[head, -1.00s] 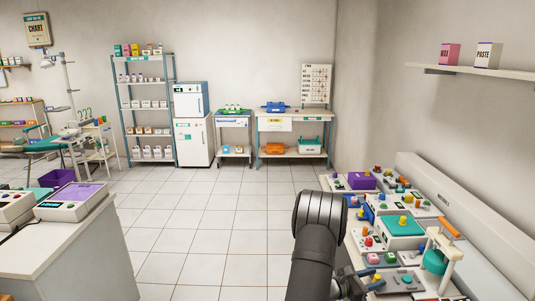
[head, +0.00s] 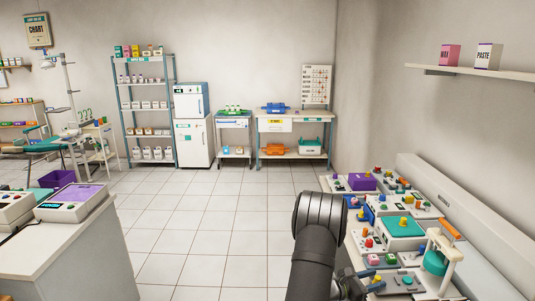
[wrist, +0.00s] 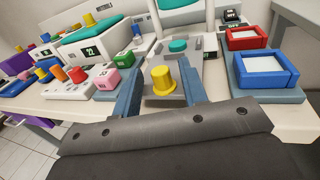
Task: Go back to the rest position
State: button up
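In the wrist view my gripper (wrist: 163,95) shows as two blue-grey fingers spread apart, with no object held between them. A yellow peg (wrist: 163,80) on a grey plate shows beyond and between the fingers, on the bench. In the head view my dark arm reaches over the left edge of the instrument bench at the right. There my gripper (head: 372,284) is partly hidden behind the arm, close to the bench's near part.
The bench holds a teal-topped box (head: 404,227), a purple box (head: 362,181), a teal-and-white stand (head: 436,260) and several coloured pegs. A red tray (wrist: 249,38) and a blue tray (wrist: 264,70) sit right of the fingers. The tiled floor (head: 215,225) left of my arm is clear.

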aim_at(386, 277)
jog(key=v, duration=1.6)
jog(key=x, duration=2.1)
jog(key=shift+s+d, duration=0.35)
jog(key=shift+a, duration=0.1)
jog(key=shift+a, duration=0.35)
jog(key=v, duration=1.9)
jog(key=shift+w+a, duration=0.2)
jog(key=shift+w, duration=0.05)
